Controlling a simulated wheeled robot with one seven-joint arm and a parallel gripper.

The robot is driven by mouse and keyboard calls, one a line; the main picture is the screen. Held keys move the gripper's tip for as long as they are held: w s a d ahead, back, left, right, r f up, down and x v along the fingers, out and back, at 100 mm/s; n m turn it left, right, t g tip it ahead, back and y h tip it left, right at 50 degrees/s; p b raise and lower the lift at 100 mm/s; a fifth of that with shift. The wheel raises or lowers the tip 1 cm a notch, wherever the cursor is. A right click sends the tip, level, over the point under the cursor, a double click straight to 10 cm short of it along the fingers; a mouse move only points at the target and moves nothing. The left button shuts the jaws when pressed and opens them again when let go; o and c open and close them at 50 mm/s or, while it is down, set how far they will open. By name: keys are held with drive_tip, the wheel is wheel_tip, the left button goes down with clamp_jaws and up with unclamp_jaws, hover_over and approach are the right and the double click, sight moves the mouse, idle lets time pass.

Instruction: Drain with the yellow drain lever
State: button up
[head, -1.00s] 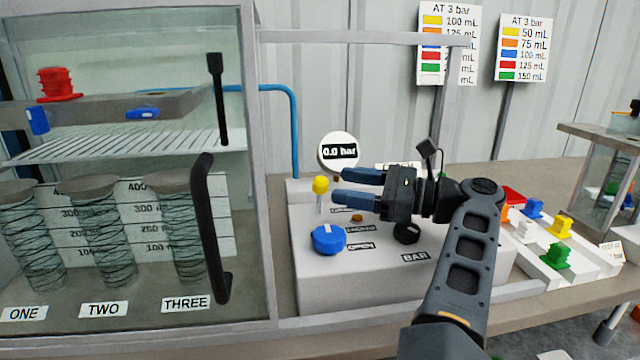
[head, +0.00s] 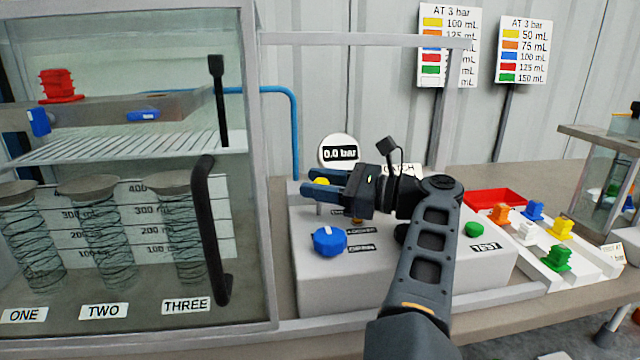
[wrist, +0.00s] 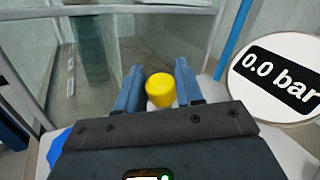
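The yellow drain lever (head: 321,182) stands on the grey control box (head: 340,283), mostly hidden by my gripper in the head view. Its round yellow knob (wrist: 160,90) shows between my two blue fingers in the wrist view. My gripper (head: 306,181) is open around the knob. A small gap shows between the knob and the fingers in the wrist view, so I see no grip on it.
A gauge (head: 339,151) behind the lever reads 0.0 bar. A blue knob (head: 329,241) sits in front of the lever. The glass cabinet (head: 258,200) with a black handle (head: 210,230) stands close on the left. A green button (head: 474,229) and a red tray (head: 494,197) are to the right.

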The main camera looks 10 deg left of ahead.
sight(318, 214)
clamp_jaws()
drive_tip(key=shift+w+r+m+p, duration=0.3)
drive_tip(key=shift+r+p, duration=0.1)
drive_tip(key=shift+p, duration=0.8)
drive_tip(key=p, duration=0.2)
drive_tip(key=w+m+h+p, duration=0.1)
drive_tip(key=p, duration=0.1)
drive_tip(key=m+p, duration=0.1)
drive_tip(key=p, duration=0.1)
drive_tip(key=shift+w+a+r+g, duration=0.25)
drive_tip(key=shift+w+a+g, duration=0.05)
drive_tip(key=shift+w, duration=0.05)
drive_tip(key=shift+w+a+f+m+h+p, duration=0.1)
drive_tip(key=shift+w+m+h+p, duration=0.35)
drive_tip(key=shift+p, duration=0.4)
drive_tip(key=shift+w+a+f+m+g+h+p, duration=0.15)
drive_tip(key=shift+w+f+m+g+h+p, duration=0.1)
drive_tip(key=shift+w+f+m+g+p, duration=0.15)
drive_tip(key=shift+o, duration=2.1)
unclamp_jaws()
drive_tip(key=shift+r, duration=0.1)
